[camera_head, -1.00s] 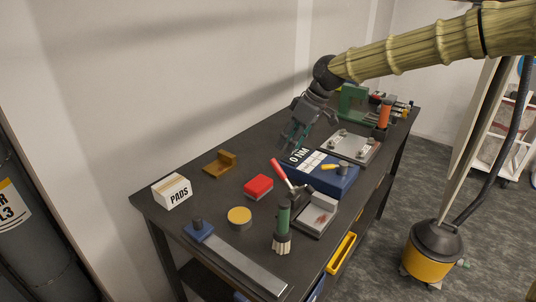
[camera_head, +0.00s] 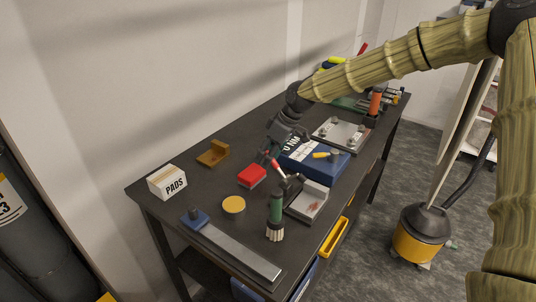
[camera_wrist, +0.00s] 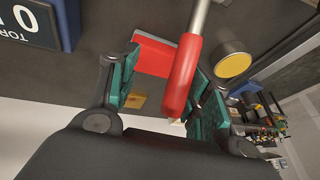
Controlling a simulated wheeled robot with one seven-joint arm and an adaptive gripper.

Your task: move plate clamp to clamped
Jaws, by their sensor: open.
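The plate clamp has a red handle (camera_head: 278,168) on a metal lever, tilted up toward the left, above a grey base (camera_head: 308,204) at the bench's front edge. In the wrist view the red handle (camera_wrist: 183,75) stands between the teal fingers of my gripper (camera_wrist: 165,80), nearer the right finger. My gripper (camera_head: 270,154) is open and close around the handle's end; I cannot tell whether a finger touches it. The clamp's lower linkage is partly hidden in the head view.
A blue torque box (camera_head: 318,165) lies right behind the clamp. A red block (camera_head: 251,176), a yellow-topped tin (camera_head: 234,205) and a green-handled brush (camera_head: 275,216) stand close by. A PADS box (camera_head: 167,182) and a brown bracket (camera_head: 213,154) lie farther left.

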